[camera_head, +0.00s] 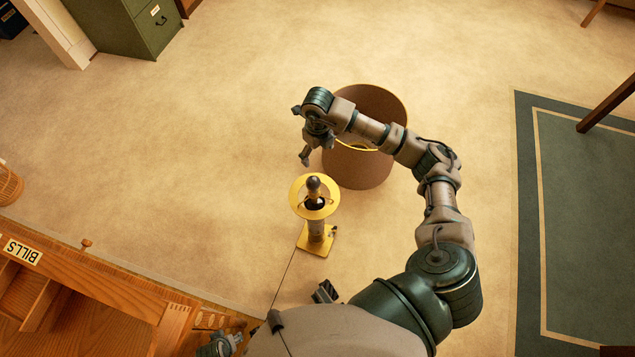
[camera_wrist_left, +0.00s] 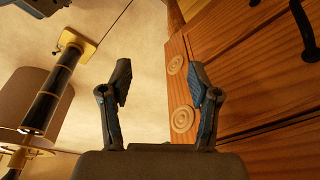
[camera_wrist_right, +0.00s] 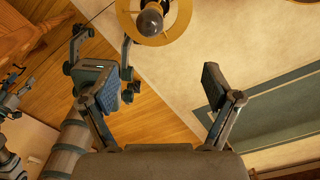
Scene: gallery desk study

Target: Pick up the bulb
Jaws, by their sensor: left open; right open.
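The dark grey bulb (camera_head: 314,184) stands upright at the top of the lamp (camera_head: 317,241), inside its flat gold ring. The bulb also shows at the top edge of the right wrist view (camera_wrist_right: 151,20). My right gripper (camera_head: 302,134) is open and empty, beyond the bulb in the head view and apart from it. Its spread fingers show in the right wrist view (camera_wrist_right: 164,84). My left gripper (camera_wrist_left: 162,82) is open and empty near the desk; in the head view it is partly hidden at the bottom edge. The lamp's dark stem shows in the left wrist view (camera_wrist_left: 47,102).
A brown lampshade (camera_head: 358,172) stands on the floor behind the lamp, partly covered by my right forearm. A wooden desk (camera_head: 110,285) fills the lower left. A green cabinet (camera_head: 125,28) and a green-bordered rug (camera_head: 575,220) stand farther off. Open carpet lies left of the lamp.

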